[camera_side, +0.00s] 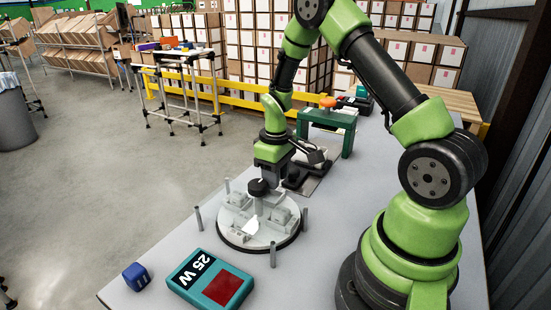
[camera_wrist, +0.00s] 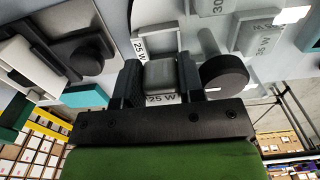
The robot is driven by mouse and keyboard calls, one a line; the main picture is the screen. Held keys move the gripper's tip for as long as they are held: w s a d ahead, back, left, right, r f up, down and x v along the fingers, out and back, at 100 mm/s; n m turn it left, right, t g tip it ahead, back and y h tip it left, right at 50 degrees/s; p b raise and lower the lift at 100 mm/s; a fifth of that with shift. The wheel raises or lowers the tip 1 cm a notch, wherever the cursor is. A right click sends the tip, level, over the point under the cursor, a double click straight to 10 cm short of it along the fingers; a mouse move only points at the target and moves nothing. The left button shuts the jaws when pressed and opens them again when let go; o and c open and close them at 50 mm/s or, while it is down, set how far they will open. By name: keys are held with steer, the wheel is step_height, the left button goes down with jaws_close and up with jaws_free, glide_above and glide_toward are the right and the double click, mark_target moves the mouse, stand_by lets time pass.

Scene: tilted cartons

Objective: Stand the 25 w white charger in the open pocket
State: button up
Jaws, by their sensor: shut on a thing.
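In the wrist view my gripper (camera_wrist: 160,78) is shut on a pale grey-white charger (camera_wrist: 160,76), with a finger on each side. A "25 W" label shows at its near edge. Beyond it is a white part of the round fixture (camera_wrist: 141,46), also marked "25 W". In the side view my gripper (camera_side: 262,172) reaches down over the back of the round white fixture (camera_side: 236,234). The charger is not clearly seen there, behind a black knob (camera_side: 258,187). I cannot tell whether the charger is in the pocket or above it.
The black knob (camera_wrist: 224,75) is close right of my gripper in the wrist view. Grey blocks marked "30" and "35 W" (camera_wrist: 258,36) are beyond. Several posts (camera_side: 273,254) ring the fixture. A teal "25 W" box (camera_side: 210,279), blue cube (camera_side: 136,276) and green stand (camera_side: 328,125) surround it.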

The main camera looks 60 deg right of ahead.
mark_target(275, 192)
steer(key=shift+f, duration=1.9)
steer(key=shift+w+f, duration=0.1)
steer(key=shift+f, duration=0.4)
steer(key=o, duration=0.9)
steer(key=shift+c, duration=1.6)
steer(key=shift+r, duration=4)
